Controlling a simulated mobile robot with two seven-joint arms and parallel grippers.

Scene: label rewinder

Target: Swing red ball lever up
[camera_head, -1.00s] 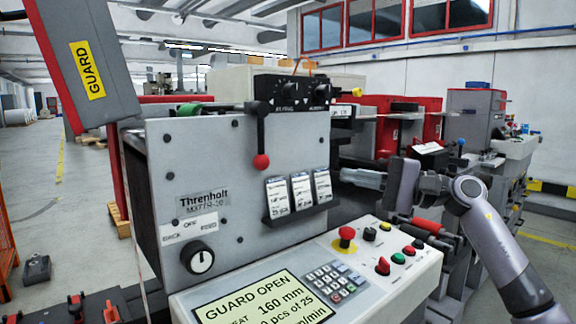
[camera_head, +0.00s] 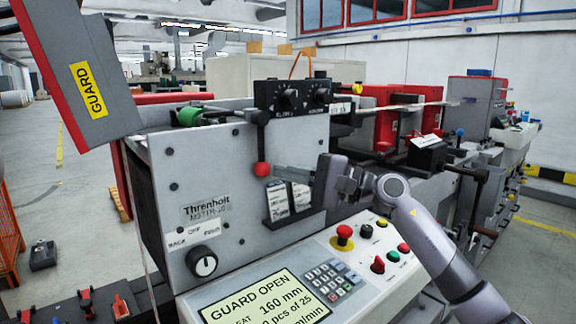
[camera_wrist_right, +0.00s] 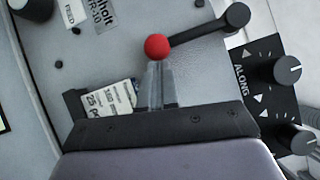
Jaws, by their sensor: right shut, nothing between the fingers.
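The red ball (camera_head: 262,169) hangs at the lower end of a black lever (camera_head: 260,140) on the front panel of the grey machine. The lever points down from its pivot. In the right wrist view, the red ball (camera_wrist_right: 157,46) lies just past the fingertips and the black lever (camera_wrist_right: 198,32) runs to its pivot at the upper right. My right gripper (camera_head: 278,171) is shut and empty, its tips close to the ball from the right. In the wrist view, the fingertips (camera_wrist_right: 159,66) seem at the ball's edge; I cannot tell whether they touch. My left gripper is not in view.
A card holder (camera_head: 285,214) sits below my right gripper, partly hidden. Black knobs (camera_head: 290,98) are above the lever. The raised guard (camera_head: 85,80) is at upper left. A control panel with a red emergency button (camera_head: 344,232) juts out below.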

